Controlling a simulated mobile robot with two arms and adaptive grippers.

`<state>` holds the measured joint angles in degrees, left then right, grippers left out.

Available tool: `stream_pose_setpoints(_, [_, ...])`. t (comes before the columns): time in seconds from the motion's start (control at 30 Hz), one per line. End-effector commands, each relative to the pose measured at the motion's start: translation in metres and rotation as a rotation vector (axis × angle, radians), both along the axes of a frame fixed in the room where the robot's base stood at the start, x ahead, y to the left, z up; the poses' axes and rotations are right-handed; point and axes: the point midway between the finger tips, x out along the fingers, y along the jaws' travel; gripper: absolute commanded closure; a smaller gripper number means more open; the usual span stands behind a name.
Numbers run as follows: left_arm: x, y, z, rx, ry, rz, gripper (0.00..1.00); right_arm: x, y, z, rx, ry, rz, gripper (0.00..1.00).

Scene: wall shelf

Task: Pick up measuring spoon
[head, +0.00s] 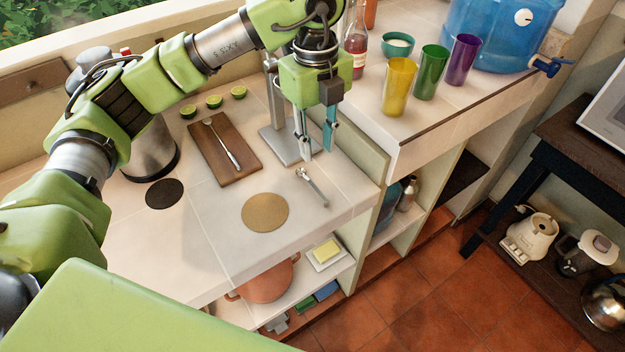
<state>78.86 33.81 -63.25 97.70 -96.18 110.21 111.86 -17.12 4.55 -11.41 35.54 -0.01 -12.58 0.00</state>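The measuring spoon appears to be a small metal utensil (314,188) lying on the pale tiled counter (240,245), close to its front edge. Its small head points up-left and its handle points down-right. My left gripper (317,154) points down above and behind the spoon, with its fingers apart and nothing between them. The fingertips look clear of the spoon; their exact height above the counter is hard to tell. My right gripper is not in view.
A metal stand (284,140) is right behind the gripper. A wooden board (205,160) with another long utensil lies left, lime halves (214,102) behind it. A round tan mat (265,213) is left of the spoon. Yellow (397,88), green and purple cups stand on the higher counter.

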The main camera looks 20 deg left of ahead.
Motion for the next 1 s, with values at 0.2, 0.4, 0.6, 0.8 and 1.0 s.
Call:
stream_pose_setpoints(0.2, [0.000, 0.008, -0.028, 0.030, 0.004, 0.019, 0.74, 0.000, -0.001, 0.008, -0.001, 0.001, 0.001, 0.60])
stream_pose_setpoints(0.4, [0.000, 0.007, -0.066, 0.027, 0.003, 0.017, 0.74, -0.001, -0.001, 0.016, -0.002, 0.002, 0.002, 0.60])
stream_pose_setpoints(0.6, [0.001, 0.006, -0.083, 0.024, 0.000, 0.016, 0.74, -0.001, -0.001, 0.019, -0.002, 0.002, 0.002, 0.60])
stream_pose_setpoints(0.8, [0.003, 0.001, -0.103, 0.025, 0.003, 0.015, 0.74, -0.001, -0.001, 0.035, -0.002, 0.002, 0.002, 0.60])
stream_pose_setpoints(1.0, [0.005, -0.001, -0.131, 0.024, 0.002, 0.016, 0.74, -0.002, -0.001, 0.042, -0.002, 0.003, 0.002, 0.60])
